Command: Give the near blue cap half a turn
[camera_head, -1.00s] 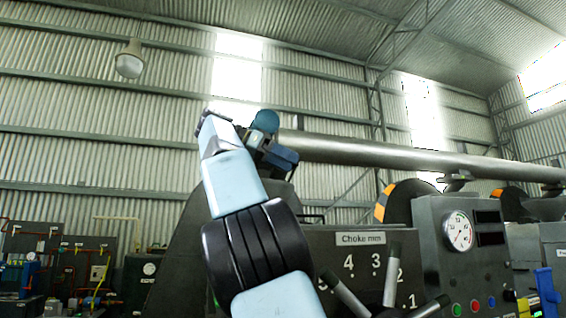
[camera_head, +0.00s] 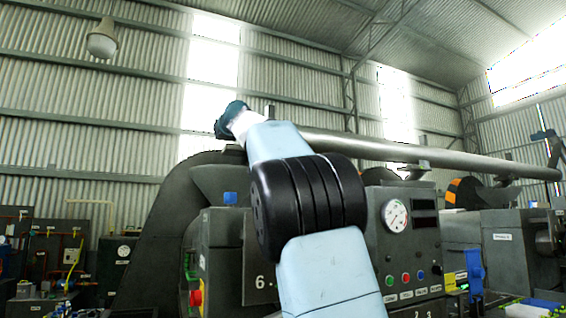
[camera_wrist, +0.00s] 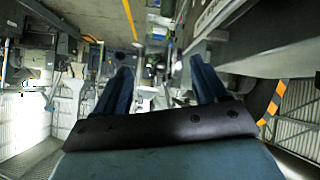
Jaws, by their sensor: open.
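A taller blue fitting (camera_head: 475,268) stands at the right of the control panel. I cannot tell for sure whether either is the near blue cap. My gripper (camera_wrist: 160,66) shows in the wrist view with its two blue fingers wide apart and nothing between them. In the head view the dark end of my arm (camera_head: 228,118) is raised above the machine, apart from both blue pieces. My arm hides part of the machine's front.
The control panel carries a round gauge (camera_head: 395,214) and coloured buttons (camera_head: 406,278). A long grey pipe (camera_head: 420,155) runs above the machines. A red knob (camera_head: 196,298) is low on the housing. Air around the raised arm end looks clear.

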